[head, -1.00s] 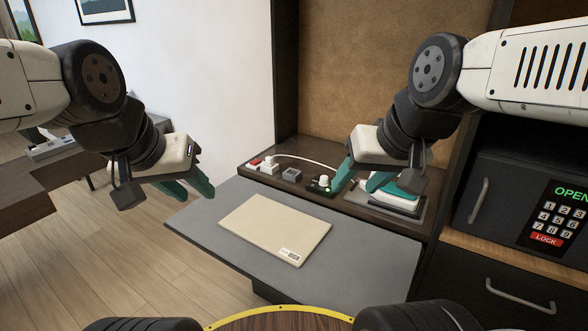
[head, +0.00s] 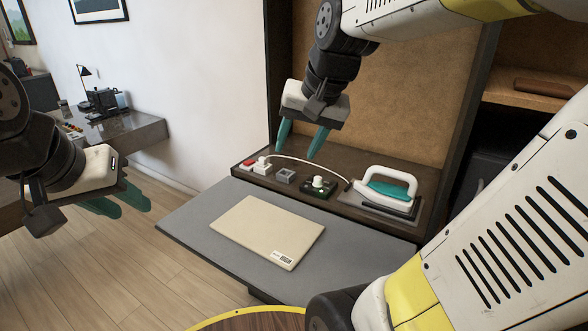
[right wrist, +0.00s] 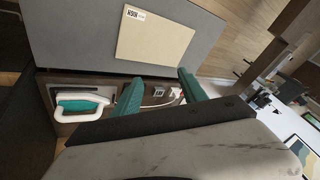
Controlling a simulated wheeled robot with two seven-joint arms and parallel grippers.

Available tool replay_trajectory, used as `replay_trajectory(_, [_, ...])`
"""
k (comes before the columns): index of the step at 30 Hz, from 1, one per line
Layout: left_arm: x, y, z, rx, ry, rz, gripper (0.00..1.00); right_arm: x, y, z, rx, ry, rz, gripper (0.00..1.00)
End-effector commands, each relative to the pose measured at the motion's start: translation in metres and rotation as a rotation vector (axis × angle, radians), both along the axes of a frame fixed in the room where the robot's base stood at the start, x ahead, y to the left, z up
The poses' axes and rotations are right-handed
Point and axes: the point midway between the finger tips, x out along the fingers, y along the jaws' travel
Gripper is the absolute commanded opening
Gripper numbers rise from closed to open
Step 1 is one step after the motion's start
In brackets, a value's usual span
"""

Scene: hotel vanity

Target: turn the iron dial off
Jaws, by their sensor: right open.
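The iron dial (head: 318,185) is a pale knob on a dark base with a green spot, on the brown shelf behind the grey board. The white and teal iron (head: 388,189) rests on its dark stand to the right of the dial; it also shows in the right wrist view (right wrist: 82,104). My right gripper (head: 299,148) is open and empty, pointing down above the shelf, up and left of the dial and apart from it. In the right wrist view I cannot make out the dial; a finger may cover it. My left gripper (head: 133,207) is open and empty at the left, away from the shelf.
A beige panel (head: 266,230) lies on the grey board (head: 190,215). A grey block (head: 285,175), a white plug (head: 262,166) and a red switch (head: 248,163) sit left of the dial. A white cord (head: 310,160) arcs behind them. The dark back wall frame stands close behind.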

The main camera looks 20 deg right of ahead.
Motion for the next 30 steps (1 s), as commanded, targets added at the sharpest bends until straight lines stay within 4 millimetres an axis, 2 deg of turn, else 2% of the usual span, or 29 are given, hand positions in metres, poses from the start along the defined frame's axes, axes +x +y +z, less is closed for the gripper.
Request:
replay_trajectory(8, [0.0,0.0,0.0,0.0,0.0,0.0,0.36,0.051,-0.02,0.0,0.055,0.091,-0.178,0.5])
replay_trajectory(14, [0.0,0.0,0.0,0.0,0.0,0.0,0.36,0.114,-0.047,-0.015,0.108,0.195,-0.408,0.5])
replay_trajectory(20, [0.0,0.0,0.0,0.0,0.0,0.0,0.36,0.178,-0.082,-0.049,0.148,0.299,-0.673,0.5])
replay_trajectory(24, [0.0,0.0,0.0,0.0,0.0,0.0,0.36,0.217,-0.108,-0.085,0.163,0.365,-0.859,0.5])
replay_trajectory(30, [0.0,0.0,0.0,0.0,0.0,0.0,0.36,0.261,-0.141,-0.144,0.167,0.438,-1.112,0.5])
